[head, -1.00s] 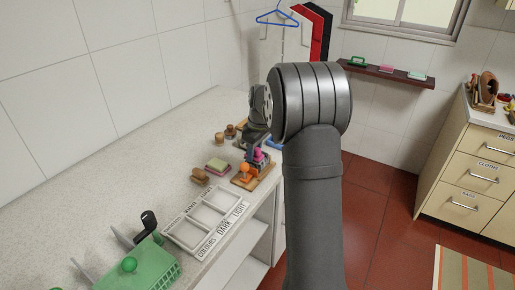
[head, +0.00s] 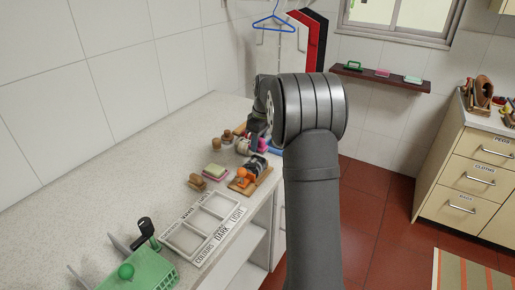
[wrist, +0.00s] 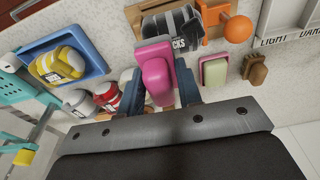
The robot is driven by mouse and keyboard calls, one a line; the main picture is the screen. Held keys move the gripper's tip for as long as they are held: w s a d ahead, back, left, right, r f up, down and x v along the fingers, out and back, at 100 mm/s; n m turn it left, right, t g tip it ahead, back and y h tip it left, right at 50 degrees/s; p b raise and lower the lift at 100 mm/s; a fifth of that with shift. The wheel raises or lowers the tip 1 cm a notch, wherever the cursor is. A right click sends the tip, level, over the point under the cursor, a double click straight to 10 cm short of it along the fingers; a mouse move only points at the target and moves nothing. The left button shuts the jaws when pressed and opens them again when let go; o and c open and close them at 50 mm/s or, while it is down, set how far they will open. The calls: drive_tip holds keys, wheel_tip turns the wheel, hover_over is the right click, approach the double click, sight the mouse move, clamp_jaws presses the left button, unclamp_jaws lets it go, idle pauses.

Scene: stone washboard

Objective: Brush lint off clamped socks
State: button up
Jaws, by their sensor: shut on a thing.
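My gripper (wrist: 160,92) is shut on a pink brush (wrist: 155,70), with one dark finger on each side of it. In the head view my gripper (head: 257,138) is partly hidden behind my arm, with a bit of pink showing beside it. The dark, striped socks (wrist: 172,24) lie on a wooden board, with the orange clamp (wrist: 237,28) at their right in the wrist view. They also show in the head view (head: 257,166). The brush's front end overlaps the near edge of the socks in the wrist view; I cannot tell whether it touches them.
A blue tray (wrist: 35,50) holding a yellow bundle and several rolled items lie left. The labelled sorting tray (head: 183,240) and green rack (head: 152,272) stand nearer on the counter.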

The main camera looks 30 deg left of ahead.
drive_tip(key=shift+r, duration=2.35)
